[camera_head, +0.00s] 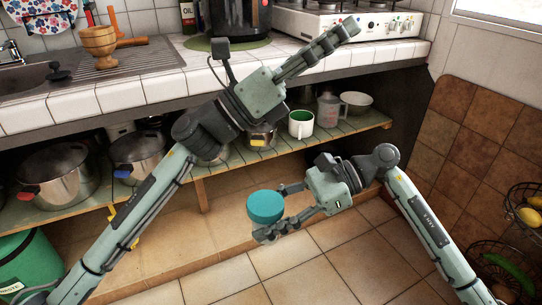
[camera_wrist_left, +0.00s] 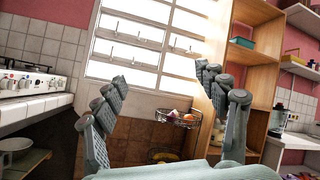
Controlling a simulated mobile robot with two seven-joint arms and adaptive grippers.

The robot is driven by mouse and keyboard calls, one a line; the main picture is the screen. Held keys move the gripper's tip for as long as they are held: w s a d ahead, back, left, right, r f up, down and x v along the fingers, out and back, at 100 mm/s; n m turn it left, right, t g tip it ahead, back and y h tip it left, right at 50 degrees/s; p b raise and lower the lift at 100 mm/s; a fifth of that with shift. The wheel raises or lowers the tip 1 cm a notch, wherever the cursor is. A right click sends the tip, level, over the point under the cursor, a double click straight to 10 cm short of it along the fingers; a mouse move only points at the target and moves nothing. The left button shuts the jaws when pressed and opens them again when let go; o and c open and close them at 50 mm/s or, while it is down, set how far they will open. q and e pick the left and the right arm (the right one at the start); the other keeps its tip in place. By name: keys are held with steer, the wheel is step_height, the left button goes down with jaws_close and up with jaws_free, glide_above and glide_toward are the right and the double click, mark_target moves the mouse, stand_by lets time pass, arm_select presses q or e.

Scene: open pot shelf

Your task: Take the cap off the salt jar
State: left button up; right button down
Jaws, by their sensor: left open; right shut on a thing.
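The salt jar shows as a round teal top, which looks like its cap (camera_head: 266,206). It is in my right gripper (camera_head: 277,212), low over the tiled floor in the head view. The right fingers are shut around it from the right. The jar's body below the teal part cannot be made out. My left gripper (camera_head: 350,28) is up in front of the counter and the stove, well above and to the right of the jar. In the left wrist view its fingers (camera_wrist_left: 162,75) are spread wide with nothing between them.
The tiled counter (camera_head: 130,92) carries a wooden mortar (camera_head: 98,44) and a white stove (camera_head: 350,22). A wire fruit basket (camera_head: 522,212) stands at the right.

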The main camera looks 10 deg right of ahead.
arm_select(q)
steer(key=s+d+m+g+y, duration=0.3)
steer(key=s+d+m+g, duration=0.3)
steer(key=m+g, duration=0.4)
steer(key=m+t+y, duration=0.5)
steer(key=m+y, duration=1.2)
steer(key=y, duration=0.4)
glide_above(271, 201)
step_height(271, 201, down, 16)
steer(key=shift+w+f, duration=0.15)
steer(key=shift+n, duration=0.3)
steer(key=shift+f, duration=3.95)
